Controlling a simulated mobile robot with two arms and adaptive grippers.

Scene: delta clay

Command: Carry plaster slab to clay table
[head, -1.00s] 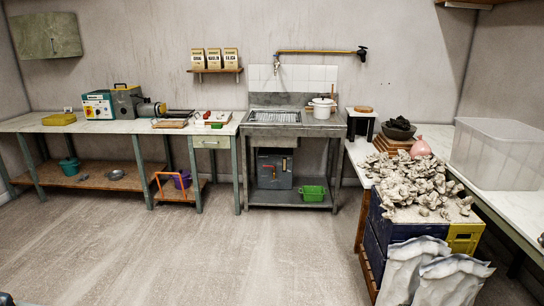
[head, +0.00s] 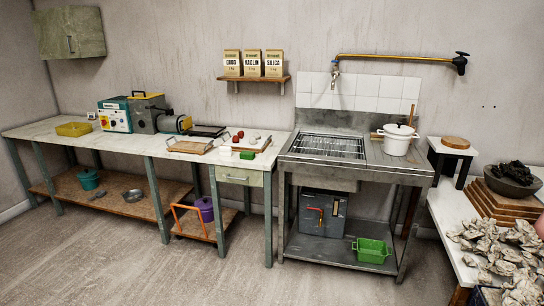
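A table with pale grey clay lumps (head: 500,245) stands at the right edge of the head view, partly cut off; its white top (head: 445,214) shows at the near left. On the long bench (head: 40,132) at left lie a flat pale piece with wooden edges (head: 190,146) and a pale board with small items on it (head: 249,144). I cannot tell whether either one is the plaster slab. Neither of my grippers is in view.
A metal sink unit (head: 362,170) with a white pot (head: 398,138) stands between bench and table. A small stand (head: 452,147) and stacked wooden boards (head: 506,205) with a dark bowl (head: 514,181) are at right. The floor (head: 120,255) in front is clear.

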